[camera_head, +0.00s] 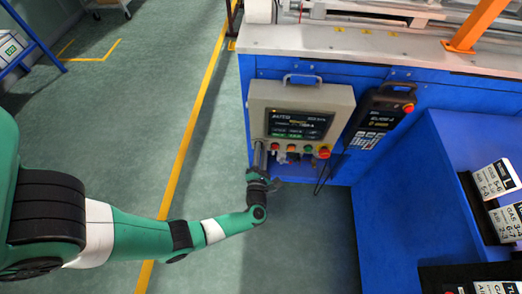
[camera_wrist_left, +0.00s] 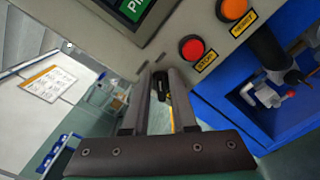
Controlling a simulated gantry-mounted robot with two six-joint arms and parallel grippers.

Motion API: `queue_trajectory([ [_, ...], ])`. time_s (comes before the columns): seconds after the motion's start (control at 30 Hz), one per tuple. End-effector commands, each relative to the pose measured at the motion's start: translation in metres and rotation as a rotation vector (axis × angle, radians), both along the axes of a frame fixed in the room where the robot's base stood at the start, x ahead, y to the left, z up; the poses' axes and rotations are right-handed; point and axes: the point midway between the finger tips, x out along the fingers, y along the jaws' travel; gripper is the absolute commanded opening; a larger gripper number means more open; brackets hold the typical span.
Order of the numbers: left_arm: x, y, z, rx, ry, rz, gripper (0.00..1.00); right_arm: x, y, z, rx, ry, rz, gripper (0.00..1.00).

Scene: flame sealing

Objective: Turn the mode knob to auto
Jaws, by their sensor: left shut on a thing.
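The control box (camera_head: 342,100) is on the front of the blue machine, with a dark screen (camera_head: 300,125) and a row of controls below it. My left gripper (camera_head: 259,150) is at the lower left corner of this box. In the left wrist view its two fingers (camera_wrist_left: 160,76) point at the panel edge, with a small black part, apparently the mode knob (camera_wrist_left: 162,82), between their tips. The fingers are close together and shut on it. The knob's pointer and mode markings are hidden or too small to read. My right gripper is not in view.
A red STOP button (camera_wrist_left: 194,47) and an orange RESET button (camera_wrist_left: 234,9) are close right of the fingers. A handheld pendant (camera_head: 377,120) hangs right of the box. The floor (camera_head: 305,230) below is clear.

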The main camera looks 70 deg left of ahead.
Motion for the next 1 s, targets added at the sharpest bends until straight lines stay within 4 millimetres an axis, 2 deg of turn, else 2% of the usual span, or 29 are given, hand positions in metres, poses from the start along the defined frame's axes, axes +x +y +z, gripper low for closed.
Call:
queue_trajectory([
  [0.07, -0.001, 0.000, -0.002, -0.005, 0.004, 0.000, 0.00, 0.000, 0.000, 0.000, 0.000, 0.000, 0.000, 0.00],
  [0.1, -0.001, 0.000, -0.003, -0.005, 0.004, 0.000, 0.29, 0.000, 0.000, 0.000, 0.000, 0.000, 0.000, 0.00],
  [0.2, -0.001, 0.000, -0.002, -0.004, 0.002, 0.001, 0.44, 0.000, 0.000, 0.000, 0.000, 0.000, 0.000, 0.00],
  [0.57, -0.002, -0.006, 0.000, -0.003, 0.001, -0.003, 0.44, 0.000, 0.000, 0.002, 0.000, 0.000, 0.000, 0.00],
  [0.67, -0.009, -0.019, 0.001, -0.003, 0.003, -0.004, 0.44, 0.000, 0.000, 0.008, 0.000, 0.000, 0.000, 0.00],
  [1.0, -0.044, -0.087, 0.000, -0.003, 0.001, -0.007, 0.44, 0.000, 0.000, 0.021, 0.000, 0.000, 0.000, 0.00],
])
